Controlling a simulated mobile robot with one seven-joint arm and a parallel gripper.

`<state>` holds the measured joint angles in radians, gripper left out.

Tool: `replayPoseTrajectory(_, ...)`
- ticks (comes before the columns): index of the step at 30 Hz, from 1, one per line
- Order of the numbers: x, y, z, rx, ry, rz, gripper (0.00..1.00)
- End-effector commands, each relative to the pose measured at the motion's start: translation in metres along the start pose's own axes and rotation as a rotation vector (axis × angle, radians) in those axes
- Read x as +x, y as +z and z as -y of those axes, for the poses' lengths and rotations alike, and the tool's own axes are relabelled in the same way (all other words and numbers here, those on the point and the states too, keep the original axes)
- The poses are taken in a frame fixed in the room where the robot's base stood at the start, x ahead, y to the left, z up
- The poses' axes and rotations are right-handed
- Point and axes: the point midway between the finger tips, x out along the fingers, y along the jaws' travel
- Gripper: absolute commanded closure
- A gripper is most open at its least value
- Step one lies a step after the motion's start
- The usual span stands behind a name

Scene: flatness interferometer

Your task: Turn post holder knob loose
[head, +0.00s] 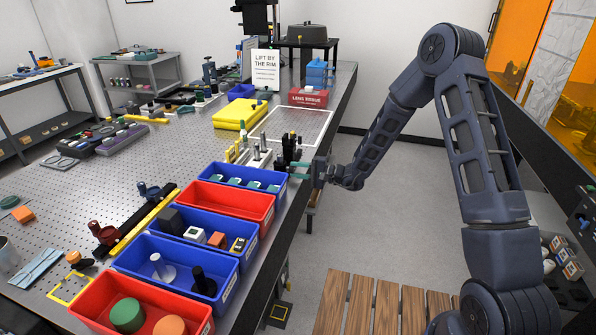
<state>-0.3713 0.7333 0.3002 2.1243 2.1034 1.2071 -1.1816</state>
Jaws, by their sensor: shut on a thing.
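Several black and silver optical posts in holders stand close together at the right edge of the perforated table (205,135). My gripper (290,167) reaches in from the right, level and low, with its teal fingers at a black post holder (286,148). The fingers are shut on a small part at the holder's side, which appears to be the post holder knob. The knob itself is too small and too covered by the fingers to make out, so its turn angle cannot be told.
A row of blue and red bins (232,208) lines the table's front right edge, close to my gripper.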

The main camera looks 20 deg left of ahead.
Motion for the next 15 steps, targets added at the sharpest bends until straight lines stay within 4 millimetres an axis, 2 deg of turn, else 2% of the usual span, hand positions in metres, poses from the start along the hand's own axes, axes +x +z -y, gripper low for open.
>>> replayPoseTrajectory(15,-0.0008,-0.0005,-0.0008,-0.046,0.001,-0.003,0.94)
